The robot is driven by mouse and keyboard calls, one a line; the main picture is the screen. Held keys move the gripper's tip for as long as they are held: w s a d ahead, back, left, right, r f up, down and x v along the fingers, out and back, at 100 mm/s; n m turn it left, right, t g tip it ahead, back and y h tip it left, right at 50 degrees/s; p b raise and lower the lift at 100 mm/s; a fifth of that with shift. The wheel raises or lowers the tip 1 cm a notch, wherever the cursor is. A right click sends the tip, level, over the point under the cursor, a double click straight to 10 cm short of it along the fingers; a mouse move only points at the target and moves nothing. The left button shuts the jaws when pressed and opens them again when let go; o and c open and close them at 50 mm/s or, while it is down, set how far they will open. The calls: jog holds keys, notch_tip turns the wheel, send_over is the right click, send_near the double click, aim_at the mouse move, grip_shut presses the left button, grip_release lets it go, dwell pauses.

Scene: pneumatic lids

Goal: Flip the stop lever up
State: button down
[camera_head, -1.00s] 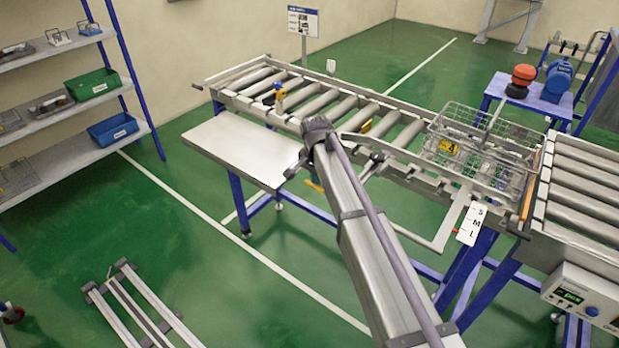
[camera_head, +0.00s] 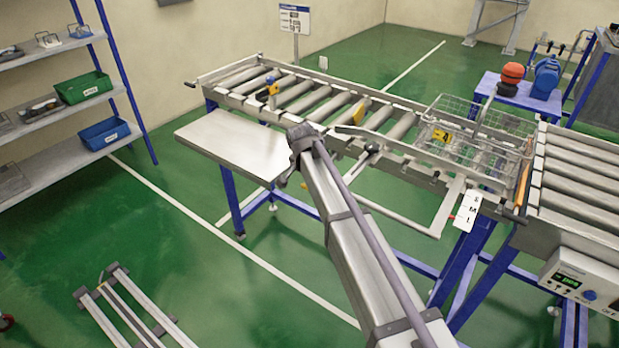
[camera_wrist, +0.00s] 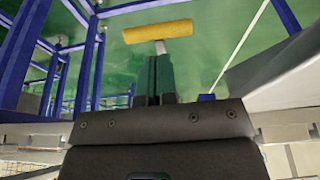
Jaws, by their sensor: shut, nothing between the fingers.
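The yellow bar-shaped handle (camera_wrist: 158,31) on a short pale stem, which I take for the stop lever, shows at the top middle of the wrist view. It lies crosswise beyond my gripper (camera_wrist: 159,58), against the green floor. My gripper's dark green fingers are shut and empty. Their tips point at the stem; I cannot tell whether they touch it. In the head view a small orange-yellow piece (camera_head: 305,187) shows below the conveyor edge beside my arm, probably the same handle. My arm hides the gripper there.
The roller conveyor (camera_head: 245,106) carries a wire basket (camera_head: 505,126) at its right. A flat metal shelf (camera_head: 225,145) juts out at the left. A black-knobbed lever (camera_head: 372,149) stands on the near rail. Blue table legs (camera_wrist: 89,70) rise left in the wrist view.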

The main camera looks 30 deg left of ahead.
jog(key=p+v, duration=0.9)
jog(key=v, duration=0.2)
jog(key=shift+s+r, duration=0.2)
jog(key=shift+s, duration=0.15)
jog(key=shift+a, duration=0.15)
jog(key=shift+g, duration=0.3)
jog(key=d+p, duration=0.1)
jog(key=d, duration=0.3)
jog(key=d+r+p, duration=0.1)
jog(key=d, duration=0.4)
jog(key=w+d+r+p, duration=0.1)
jog(key=d, duration=0.3)
jog(key=shift+d+r, duration=0.15)
jog(key=shift+d, duration=0.1)
jog(key=s+d+r+g+p, duration=0.1)
jog(key=s+d+r+p, duration=0.15)
jog(key=d, duration=1.35)
jog(key=s+d+r+p, duration=0.1)
jog(key=s+d, duration=0.3)
jog(key=d, duration=0.3)
jog(key=s+d+r+n+g+p, duration=0.1)
jog(key=s+d+r+p, duration=0.1)
jog(key=s+d, duration=0.3)
jog(key=s+d+r+p, duration=0.1)
jog(key=s+d, duration=0.4)
jog(key=d, duration=0.6)
jog(key=shift+d+r+g+p, duration=0.3)
jog(key=shift+g+p, duration=0.1)
jog(key=shift+p, duration=0.1)
